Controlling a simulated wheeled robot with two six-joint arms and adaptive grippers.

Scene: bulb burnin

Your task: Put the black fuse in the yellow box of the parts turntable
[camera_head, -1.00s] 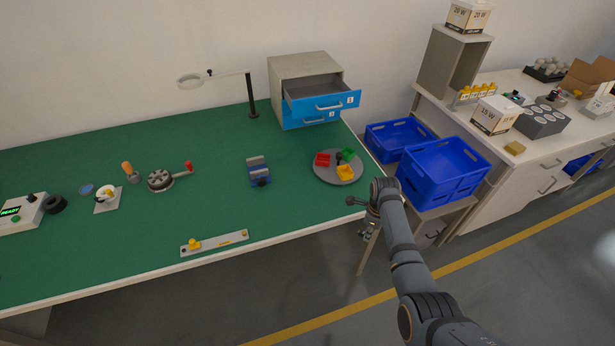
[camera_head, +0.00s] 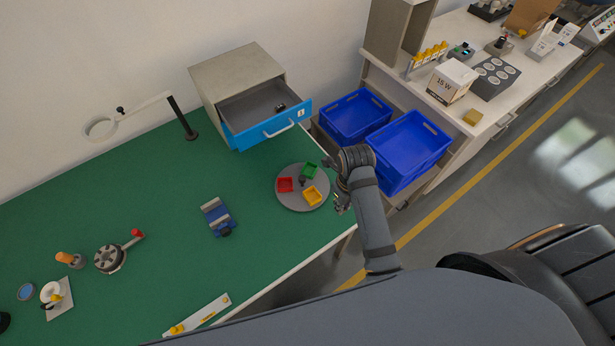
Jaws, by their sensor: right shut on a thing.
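The parts turntable (camera_head: 289,201) is a grey disc near the right end of the green table. It bears a yellow box (camera_head: 312,196) at the front right, a red box (camera_head: 285,184) at the left and a green box (camera_head: 310,170) at the back. My right gripper (camera_head: 338,203) is just right of the disc, apart from the yellow box. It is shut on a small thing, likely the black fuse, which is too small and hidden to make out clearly. My left gripper is out of view.
An open drawer (camera_head: 262,104) holds a small dark thing (camera_head: 280,107). Blue crates (camera_head: 408,148) stand right of the table. A blue-grey fixture (camera_head: 217,216) is left of the turntable. A magnifier lamp (camera_head: 183,118) stands behind. Green table between them is clear.

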